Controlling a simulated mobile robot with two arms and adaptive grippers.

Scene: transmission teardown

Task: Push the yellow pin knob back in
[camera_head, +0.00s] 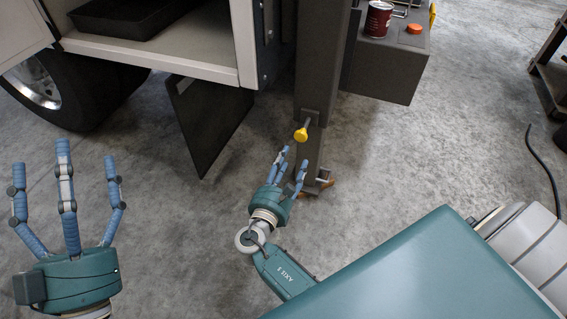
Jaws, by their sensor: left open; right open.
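The yellow pin knob (301,134) sticks out on a short metal pin from the grey upright post (318,75), low down near the post's foot. My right gripper (287,165) is open and empty, just below and to the left of the knob in the picture, its fingers pointing up toward it. A small gap seems to show between fingertips and knob; the depth is hard to tell. My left gripper (66,175) is open and empty at the far left, fingers up, over the concrete floor and well away from the post.
A white-edged shelf (160,56) with a black tray (130,14) stands at upper left, above a wheel (75,85) and a dark hanging flap (210,120). A grey box (390,70) beside the post carries a red can (378,20) and an orange button (414,28). A black cable (543,165) lies at right.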

